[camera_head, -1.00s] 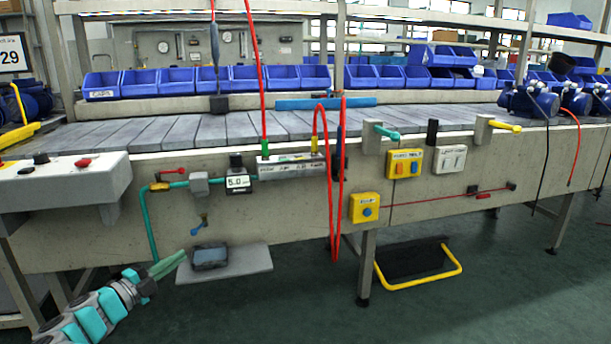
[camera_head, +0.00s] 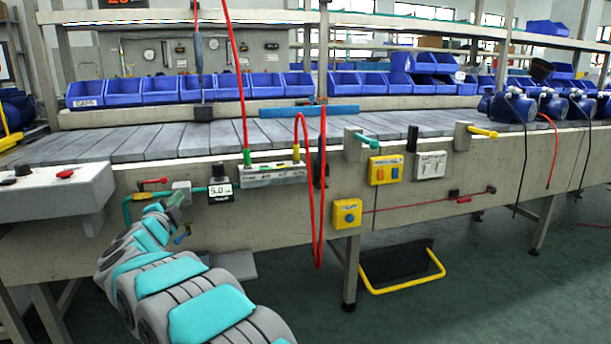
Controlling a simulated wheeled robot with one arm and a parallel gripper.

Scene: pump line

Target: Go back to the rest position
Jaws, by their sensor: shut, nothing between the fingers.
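My gripper (camera_head: 174,198) is at the end of my grey and teal arm, at the left of the head view. It is shut and nothing shows in it. It is in front of the bench's front panel, close to the grey valve block (camera_head: 182,188) and the teal air pipe, just left of the gauge reading 5.0 (camera_head: 220,191). I cannot tell whether it touches the pipe. My arm hides most of the grey shelf (camera_head: 243,265) below.
A grey control box (camera_head: 50,195) juts out at left. A red hose (camera_head: 318,225) hangs in a loop right of the gauge. Yellow button boxes (camera_head: 347,213) and hooks with teal and yellow handles stick out farther right. The right floor is clear.

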